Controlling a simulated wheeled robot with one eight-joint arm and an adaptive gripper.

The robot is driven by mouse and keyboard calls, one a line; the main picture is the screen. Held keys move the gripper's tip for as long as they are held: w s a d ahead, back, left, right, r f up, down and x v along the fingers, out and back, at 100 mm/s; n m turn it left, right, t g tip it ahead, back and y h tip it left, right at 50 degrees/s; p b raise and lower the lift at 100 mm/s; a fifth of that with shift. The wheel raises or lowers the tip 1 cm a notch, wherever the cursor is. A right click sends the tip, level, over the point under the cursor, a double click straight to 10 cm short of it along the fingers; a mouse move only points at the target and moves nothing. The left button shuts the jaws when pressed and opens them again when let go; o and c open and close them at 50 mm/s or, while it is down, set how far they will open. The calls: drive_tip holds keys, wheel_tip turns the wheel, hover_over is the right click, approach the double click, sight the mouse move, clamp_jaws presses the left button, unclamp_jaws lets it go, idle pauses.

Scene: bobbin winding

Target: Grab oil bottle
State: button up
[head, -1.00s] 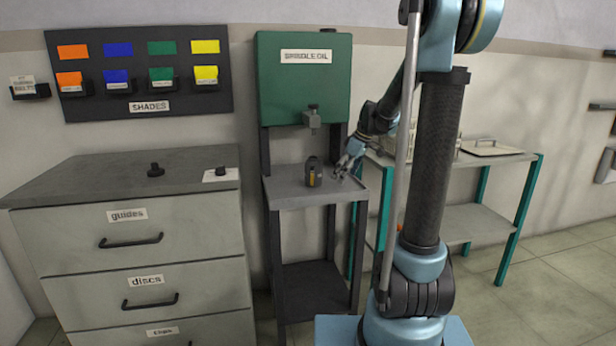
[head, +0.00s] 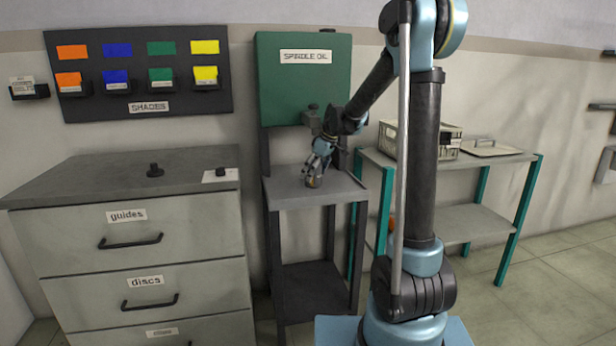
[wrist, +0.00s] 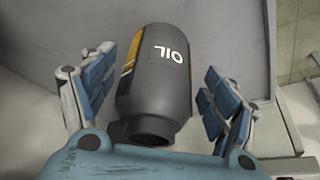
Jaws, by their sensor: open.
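The oil bottle (wrist: 155,80) is dark grey with a white "OIL" mark and a yellow-orange patch on its left side in the wrist view. It stands on the small grey stand under the green spindle oil tank. My gripper (wrist: 157,92) is open, with one blue-padded finger on each side of the bottle and a visible gap on both sides. In the head view my gripper (head: 315,180) covers most of the bottle.
The green spindle oil tank (head: 304,90) with its grey tap (head: 312,116) hangs just above and behind my gripper. The stand's grey top (head: 290,192) is otherwise bare. A drawer cabinet (head: 130,225) is at left; a teal-legged table (head: 505,166) with a crate (head: 400,139) is at right.

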drive_tip(key=shift+w+a+f, duration=0.15)
drive_tip(key=shift+a+f, duration=0.1)
drive_tip(key=shift+f, duration=0.4)
drive_tip(key=c, duration=1.6)
drive_tip(key=shift+d+r, duration=0.1)
